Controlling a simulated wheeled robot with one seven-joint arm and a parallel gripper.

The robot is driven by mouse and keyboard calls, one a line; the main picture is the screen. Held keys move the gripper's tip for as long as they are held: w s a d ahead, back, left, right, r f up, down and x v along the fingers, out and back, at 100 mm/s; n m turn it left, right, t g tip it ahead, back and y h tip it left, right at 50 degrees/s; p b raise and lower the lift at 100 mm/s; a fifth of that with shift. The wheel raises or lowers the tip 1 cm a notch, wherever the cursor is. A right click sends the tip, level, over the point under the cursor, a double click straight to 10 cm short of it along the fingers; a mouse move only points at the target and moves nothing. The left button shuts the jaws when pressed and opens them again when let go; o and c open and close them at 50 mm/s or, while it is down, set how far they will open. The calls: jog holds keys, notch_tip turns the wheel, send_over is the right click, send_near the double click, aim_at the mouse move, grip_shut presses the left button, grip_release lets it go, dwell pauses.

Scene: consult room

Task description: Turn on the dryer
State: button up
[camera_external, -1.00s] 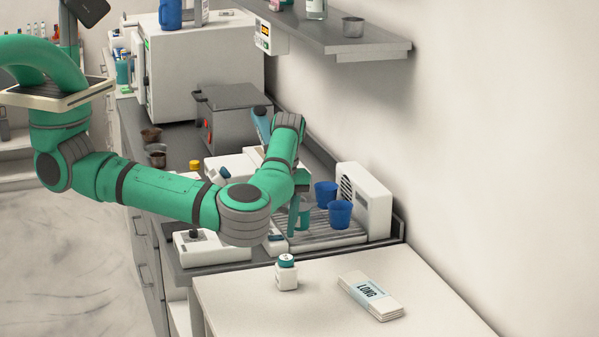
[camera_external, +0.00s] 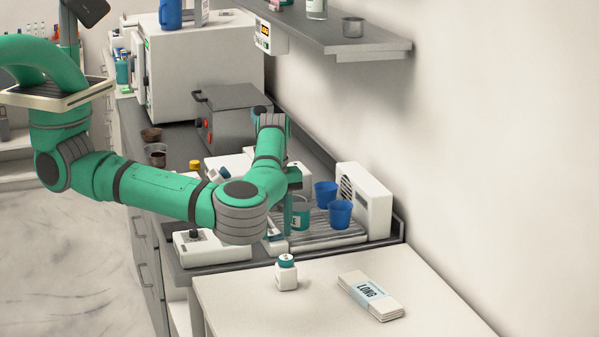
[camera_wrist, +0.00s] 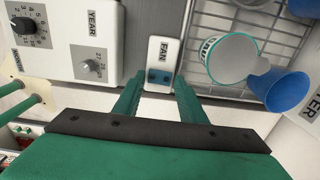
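The dryer is a white vented box (camera_external: 365,205) at the right end of a ribbed rack (camera_external: 335,238) holding cups. A small white panel marked FAN, with a dark blue rocker switch (camera_wrist: 159,76), lies at the rack's edge in the wrist view. My gripper (camera_wrist: 158,82) is open and empty, with its two green fingers apart on either side of the lower part of the FAN panel. Contact with the switch cannot be told. In the external view my gripper (camera_external: 289,208) points down at the rack's left side, and the arm partly hides this area.
Two blue cups (camera_external: 340,214) and a teal-and-white cup (camera_external: 300,216) stand on the rack. A white device with YEAR and MONTH dials (camera_wrist: 70,45) adjoins the FAN panel.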

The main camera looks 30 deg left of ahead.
aim_at(275, 236)
jog(key=shift+o, duration=0.5)
notch_tip(275, 236, up, 11)
dwell(0.3)
jog(key=shift+a+f, duration=0.1)
dwell(0.4)
